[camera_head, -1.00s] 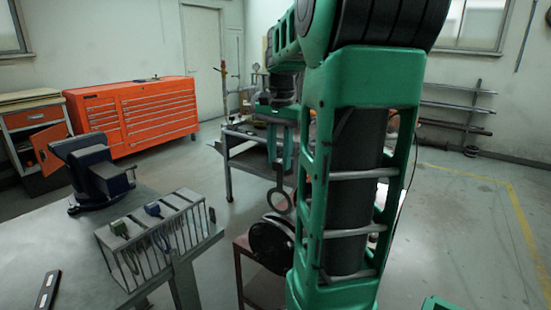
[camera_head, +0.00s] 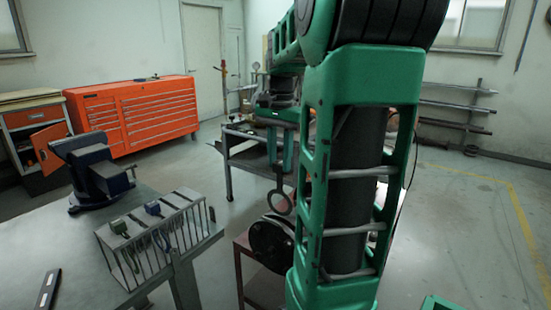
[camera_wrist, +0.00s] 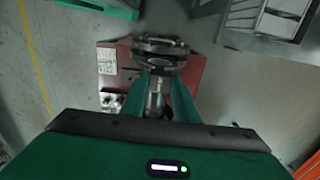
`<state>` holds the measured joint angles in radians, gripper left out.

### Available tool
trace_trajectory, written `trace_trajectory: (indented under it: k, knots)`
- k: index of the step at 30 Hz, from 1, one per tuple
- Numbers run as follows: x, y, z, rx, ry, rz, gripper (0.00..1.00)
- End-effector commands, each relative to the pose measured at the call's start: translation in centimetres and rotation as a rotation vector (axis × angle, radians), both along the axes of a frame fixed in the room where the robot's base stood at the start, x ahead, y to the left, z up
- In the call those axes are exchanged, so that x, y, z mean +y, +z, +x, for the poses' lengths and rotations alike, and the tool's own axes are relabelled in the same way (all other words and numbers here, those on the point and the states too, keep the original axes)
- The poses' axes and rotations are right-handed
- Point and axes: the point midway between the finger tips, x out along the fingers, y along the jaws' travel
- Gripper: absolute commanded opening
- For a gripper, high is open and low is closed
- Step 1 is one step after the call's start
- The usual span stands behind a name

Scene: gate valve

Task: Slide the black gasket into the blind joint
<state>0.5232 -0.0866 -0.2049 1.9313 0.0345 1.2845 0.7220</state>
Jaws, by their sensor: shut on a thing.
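The black gasket (camera_head: 280,203) is a dark ring with a tab, hanging below my gripper (camera_head: 281,172) in the head view. My gripper is shut on the tab, and the ring hangs upright in the air. The blind joint (camera_head: 270,243) is a dark round flange on a reddish stand, just below the ring in the picture. Part of it is hidden behind my arm. In the wrist view, the joint's flange edges (camera_wrist: 158,46) lie beyond the tips of my gripper (camera_wrist: 161,76). The gasket is hard to tell from the flanges there, and contact cannot be told.
The reddish stand (camera_wrist: 108,85) carries the joint. A workbench (camera_head: 60,235) with a vise (camera_head: 92,170) and a wire rack (camera_head: 160,240) of tools is at left. A dark cart (camera_head: 245,155) stands behind my gripper. Open floor lies at right.

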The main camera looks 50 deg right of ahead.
Motion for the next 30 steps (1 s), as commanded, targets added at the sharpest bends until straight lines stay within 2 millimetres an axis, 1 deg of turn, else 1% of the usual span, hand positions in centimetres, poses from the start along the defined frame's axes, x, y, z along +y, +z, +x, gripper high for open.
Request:
trace_trajectory:
  k: [30]
  knots:
    - [0.0, -2.2, 0.0, 0.001, 0.0, 0.001, 0.0]
